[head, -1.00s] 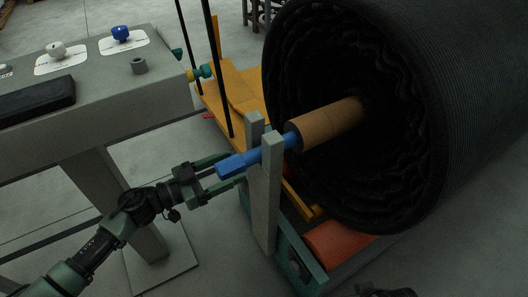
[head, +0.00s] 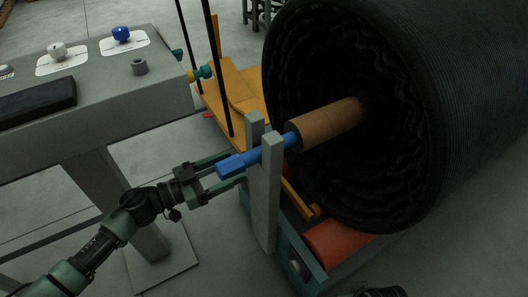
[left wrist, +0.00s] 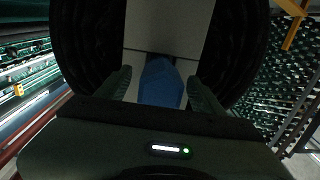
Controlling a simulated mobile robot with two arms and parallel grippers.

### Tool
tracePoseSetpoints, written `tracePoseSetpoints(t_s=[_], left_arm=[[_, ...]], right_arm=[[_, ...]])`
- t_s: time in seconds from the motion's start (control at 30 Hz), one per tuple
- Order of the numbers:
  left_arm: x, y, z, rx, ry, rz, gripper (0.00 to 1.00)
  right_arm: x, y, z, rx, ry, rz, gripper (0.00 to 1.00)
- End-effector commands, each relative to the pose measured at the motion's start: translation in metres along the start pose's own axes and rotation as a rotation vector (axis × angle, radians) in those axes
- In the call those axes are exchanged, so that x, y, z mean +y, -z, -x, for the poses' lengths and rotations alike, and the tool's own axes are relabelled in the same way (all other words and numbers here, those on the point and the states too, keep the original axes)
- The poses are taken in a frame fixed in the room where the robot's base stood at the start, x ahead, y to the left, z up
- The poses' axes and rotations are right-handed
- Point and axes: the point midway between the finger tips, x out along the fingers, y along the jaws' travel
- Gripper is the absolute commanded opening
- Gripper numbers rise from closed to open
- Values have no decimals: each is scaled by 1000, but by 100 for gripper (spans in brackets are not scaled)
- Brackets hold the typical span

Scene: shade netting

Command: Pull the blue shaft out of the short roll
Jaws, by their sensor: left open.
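The blue shaft (head: 240,162) sticks out of the brown core (head: 325,124) of the big black roll (head: 460,110) and rests in the notch of a grey upright stand (head: 268,195). My left gripper (head: 232,169) is open, with its fingers on both sides of the shaft's free end. In the left wrist view the blue shaft end (left wrist: 160,84) sits between the two fingers, with gaps visible beside it. The far end of the shaft is hidden inside the core. My right gripper is not clearly seen; only a dark part shows at the bottom edge.
A yellow frame (head: 240,88) with black posts stands behind. An orange-red roller (head: 338,239) lies under the roll.

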Motion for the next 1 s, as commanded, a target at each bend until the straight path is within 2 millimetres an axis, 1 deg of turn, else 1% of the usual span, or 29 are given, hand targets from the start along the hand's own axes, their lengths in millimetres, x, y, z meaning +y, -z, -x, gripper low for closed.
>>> tracePoseSetpoints(t_s=[0.07, 0.1, 0.17, 0.2, 0.27, 0.3, 0.33, 0.4, 0.43, 0.67, 1.0], left_arm=[[0, 0, 0, 0, 0, 0, 67], [0, 0, 0, 0, 0, 0, 64], [0, 0, 0, 0, 0, 0, 48], [0, 0, 0, 0, 0, 0, 37], [0, 0, 0, 0, 0, 0, 20], [0, 0, 0, 0, 0, 0, 9], [0, 0, 0, 0, 0, 0, 0], [0, 0, 0, 0, 0, 0, 0], [0, 4, -1, 8, -1, -2, 0], [0, 4, 0, 8, -1, -1, 0], [-1, 4, 4, 7, 0, -1, 0]], right_arm=[[0, 0, 0, 0, 0, 0, 36], [0, 0, 0, 0, 0, 0, 36], [0, 0, 0, 0, 0, 0, 36], [0, 0, 0, 0, 1, 0, 36], [0, -1, 1, 0, 1, 0, 36], [0, -1, 1, 0, 1, 0, 36], [-1, -1, 1, 0, 1, 0, 36], [-1, -2, 2, -1, 1, 0, 36], [-1, -2, 2, -1, 1, 0, 36], [-1, -3, 3, -1, 2, 0, 36], [0, -6, -5, -7, -1, 3, 36]])
